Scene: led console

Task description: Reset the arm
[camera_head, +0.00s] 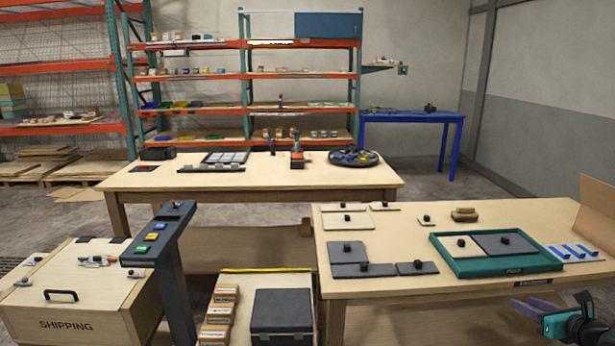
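My gripper (522,302) is at the lower right corner, in front of the right table's front edge. Its two purple-grey fingers point left and look spread apart, with nothing seen between them. A teal part and the dark wrist show behind the fingers; the rest of my arm is cut off by the frame. The dark LED console (136,258) stands on a post at the left, far from my gripper. Its sloped top carries a blue, a yellow and a green button or light in a row.
The right table (400,289) holds dark and pale knobbed plates, a green tray (470,272) and blue-white strips. A wooden SHIPPING box (110,290) and a low bin with a black case (282,312) stand left. A long table (350,180) and shelves stand behind.

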